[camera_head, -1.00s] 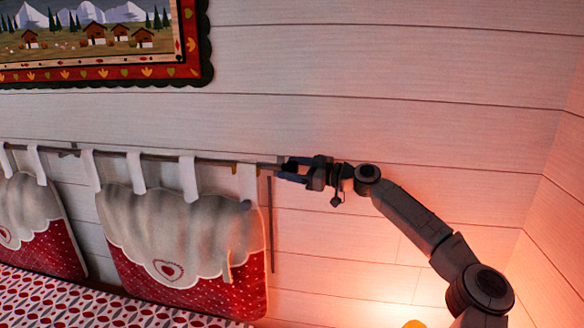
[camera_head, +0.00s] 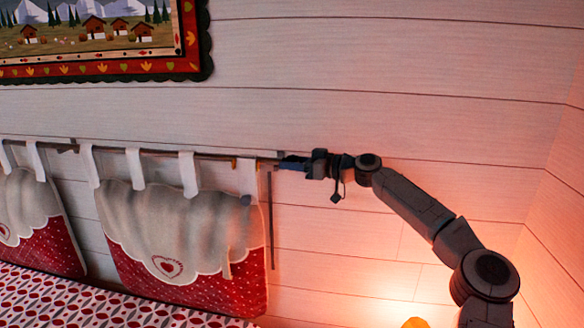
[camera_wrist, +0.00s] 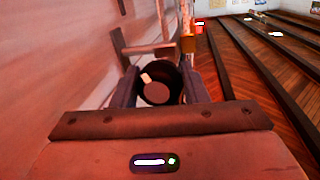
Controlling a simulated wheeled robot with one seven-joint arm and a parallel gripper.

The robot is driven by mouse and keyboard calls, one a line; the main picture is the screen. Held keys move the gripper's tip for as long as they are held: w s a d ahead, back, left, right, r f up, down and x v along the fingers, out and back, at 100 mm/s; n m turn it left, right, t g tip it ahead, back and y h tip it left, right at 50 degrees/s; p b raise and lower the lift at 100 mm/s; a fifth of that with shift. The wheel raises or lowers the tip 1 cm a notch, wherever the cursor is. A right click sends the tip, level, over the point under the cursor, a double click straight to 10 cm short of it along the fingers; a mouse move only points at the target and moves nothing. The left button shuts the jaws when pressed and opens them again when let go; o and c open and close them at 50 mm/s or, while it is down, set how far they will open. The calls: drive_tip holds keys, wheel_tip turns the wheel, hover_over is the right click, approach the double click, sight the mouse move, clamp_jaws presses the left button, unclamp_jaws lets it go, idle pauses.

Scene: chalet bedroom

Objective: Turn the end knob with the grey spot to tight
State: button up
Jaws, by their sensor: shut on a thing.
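The end knob (camera_wrist: 157,92) is a dark round piece seen face-on in the wrist view. A pale spot (camera_wrist: 146,77) shows at the upper left of its face. My gripper (camera_wrist: 158,86) is shut on the knob, with one finger at its left side and one at its right. In the head view my gripper (camera_head: 292,163) is at the right end of the curtain rod (camera_head: 150,152), and its fingers hide the knob there. The grey spot and any tight mark cannot be made out in the head view.
Red and white cushions (camera_head: 185,240) hang by loops from the rod. A small yellow-orange piece (camera_head: 234,163) is on the rod near its right end. A framed picture (camera_head: 100,72) is above. The plank wall (camera_head: 400,100) is close behind the arm.

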drive_tip(key=m, duration=0.4)
drive_tip(key=shift+r+g+h, duration=0.25)
drive_tip(key=shift+g+h, duration=0.05)
drive_tip(key=shift+h, duration=0.1)
drive_tip(key=m+g+p, duration=0.1)
drive_tip(key=m+p, duration=0.1)
drive_tip(key=m, duration=0.2)
drive_tip(key=shift+r, duration=0.15)
drive_tip(key=m+g+p, duration=0.1)
drive_tip(key=m+p, duration=0.2)
drive_tip(key=shift+m+g, duration=0.4)
drive_tip(key=shift+m+g+p, duration=0.35)
drive_tip(key=shift+m+g, duration=0.15)
drive_tip(key=shift+m, duration=1.2)
drive_tip(key=o, duration=0.9)
drive_tip(key=shift+w, duration=0.1)
drive_tip(key=shift+o, duration=0.4)
drive_tip(key=shift+f, duration=0.25)
